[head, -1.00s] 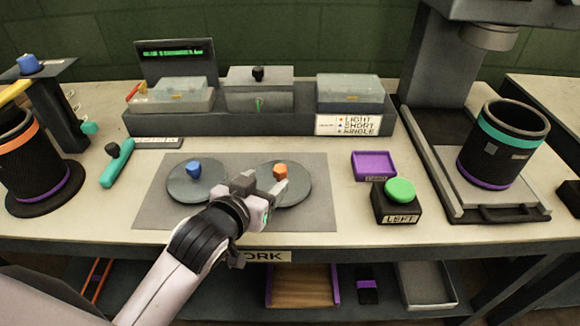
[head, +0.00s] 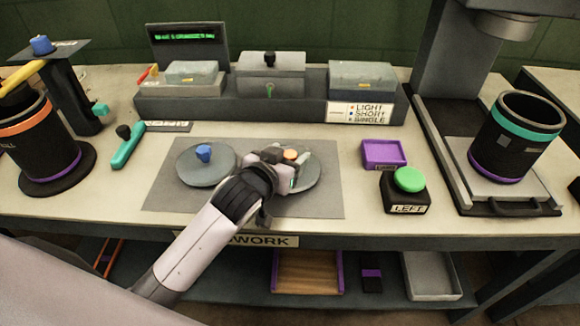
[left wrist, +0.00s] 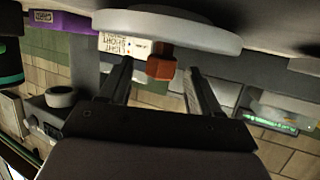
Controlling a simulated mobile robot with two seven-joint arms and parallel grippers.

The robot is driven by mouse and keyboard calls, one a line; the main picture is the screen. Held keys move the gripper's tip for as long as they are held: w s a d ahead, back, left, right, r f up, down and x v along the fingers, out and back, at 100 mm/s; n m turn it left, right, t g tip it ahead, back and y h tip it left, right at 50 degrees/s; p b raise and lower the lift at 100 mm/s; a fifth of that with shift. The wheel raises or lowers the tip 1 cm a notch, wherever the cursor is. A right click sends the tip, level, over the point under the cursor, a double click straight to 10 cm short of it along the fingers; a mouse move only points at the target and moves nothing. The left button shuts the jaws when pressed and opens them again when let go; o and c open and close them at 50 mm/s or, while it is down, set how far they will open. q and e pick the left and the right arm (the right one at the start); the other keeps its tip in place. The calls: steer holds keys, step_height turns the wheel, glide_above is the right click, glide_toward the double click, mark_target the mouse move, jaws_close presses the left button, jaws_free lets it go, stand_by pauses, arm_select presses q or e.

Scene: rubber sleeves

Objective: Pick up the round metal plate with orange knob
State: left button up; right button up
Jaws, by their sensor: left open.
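The round grey metal plate with the orange knob (head: 311,174) lies on the grey mat (head: 200,205), partly hidden by my left gripper. Its orange knob (head: 290,154) shows just past the gripper. My left gripper (head: 286,163) is open at the plate. In the left wrist view, which is upside down, the plate (left wrist: 165,27) spans the top and the orange knob (left wrist: 161,66) sits between the two open fingers. I cannot tell whether a finger touches it. My right gripper is not in view.
A similar plate with a blue knob (head: 203,153) lies just left on the mat. A purple tray (head: 384,153) and a black box with a green button (head: 408,180) stand to the right. A teal-handled tool (head: 127,148) lies left. A grey rack (head: 250,108) stands behind.

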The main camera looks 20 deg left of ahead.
arm_select(q)
jaws_close()
steer(key=shift+r, duration=0.15)
steer(key=shift+r, duration=0.1)
